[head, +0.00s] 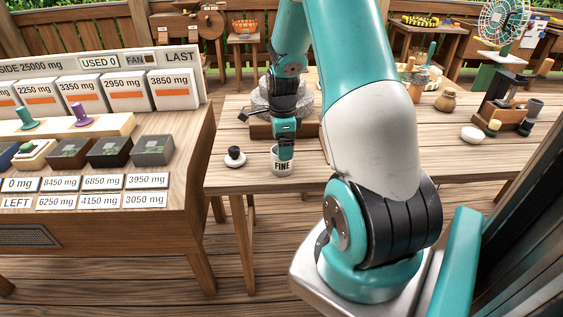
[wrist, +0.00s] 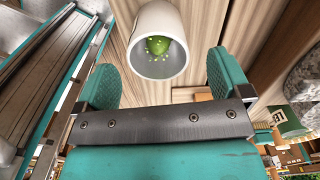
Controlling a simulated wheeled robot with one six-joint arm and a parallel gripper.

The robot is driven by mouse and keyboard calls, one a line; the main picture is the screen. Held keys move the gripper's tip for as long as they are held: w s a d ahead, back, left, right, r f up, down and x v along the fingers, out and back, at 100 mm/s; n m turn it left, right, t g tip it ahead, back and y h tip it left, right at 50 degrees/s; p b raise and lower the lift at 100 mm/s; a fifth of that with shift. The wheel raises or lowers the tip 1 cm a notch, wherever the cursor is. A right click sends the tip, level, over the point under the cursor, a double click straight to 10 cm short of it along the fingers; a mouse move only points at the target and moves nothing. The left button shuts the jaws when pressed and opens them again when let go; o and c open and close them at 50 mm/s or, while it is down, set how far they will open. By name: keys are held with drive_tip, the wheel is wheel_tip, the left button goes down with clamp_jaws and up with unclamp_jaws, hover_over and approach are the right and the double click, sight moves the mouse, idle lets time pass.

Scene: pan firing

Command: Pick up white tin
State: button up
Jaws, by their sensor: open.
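The white tin (head: 281,168), labelled FINE, stands upright near the front edge of the wooden table in the head view. In the wrist view, the white tin (wrist: 149,59) shows its open mouth, with green material inside. My gripper (head: 285,150) is above and against the tin's outline in the head view. In the wrist view, my gripper (wrist: 163,80) is open, with one teal finger to each side. The tin lies ahead, roughly between the fingers' lines. I see no contact, and the gap between the fingers is empty.
A small white dish with a dark knob (head: 235,157) sits left of the tin. A grey stone piece on a wooden base (head: 270,129) stands behind it. A side table (head: 180,190) with labelled boxes is at left. Bare tabletop (head: 450,150) lies to the right.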

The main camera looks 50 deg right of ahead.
wheel_tip(320, 180, down, 5)
drive_tip(key=shift+a+p, duration=0.15)
drive_tip(key=shift+p, duration=0.2)
drive_tip(key=c, duration=1.1)
drive_tip(key=shift+r, duration=0.15)
